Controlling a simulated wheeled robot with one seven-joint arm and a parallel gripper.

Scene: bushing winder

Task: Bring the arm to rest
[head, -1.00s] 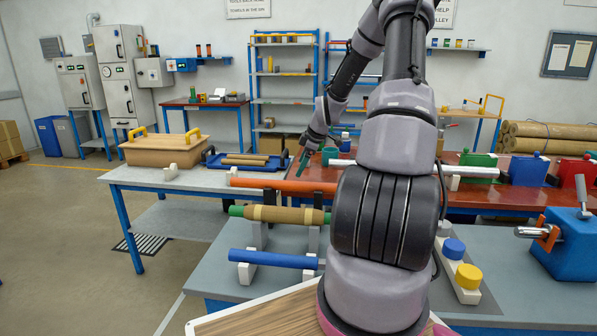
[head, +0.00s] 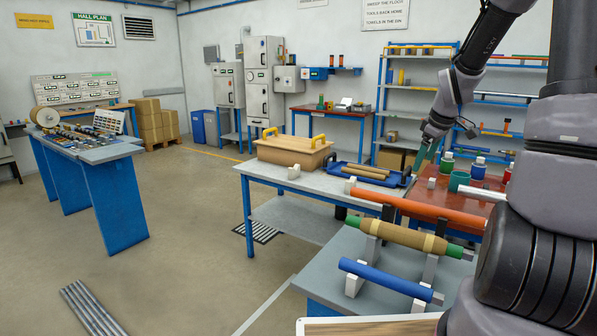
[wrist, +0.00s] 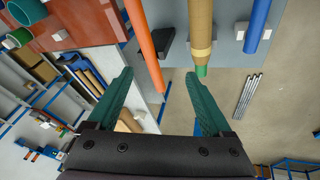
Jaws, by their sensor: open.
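My gripper (head: 424,155) hangs at the end of my raised arm at the right of the head view, above the far end of the red-topped table. In the wrist view its two green fingers (wrist: 160,95) are spread wide with nothing between them that they hold. An orange tube (head: 420,208), a brown wound tube with green ends (head: 405,236) and a blue tube (head: 385,279) lie on supports below. The orange tube (wrist: 144,45), the wound tube (wrist: 201,25) and the blue tube (wrist: 257,20) also show in the wrist view, apart from the fingers.
A grey table (head: 262,176) holds a wooden box with yellow handles (head: 290,153) and a blue tray (head: 345,174) with brown rods. Bottles (head: 478,168) stand on the red-topped table. Metal bars (head: 92,308) lie on the floor at left. The middle floor is open.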

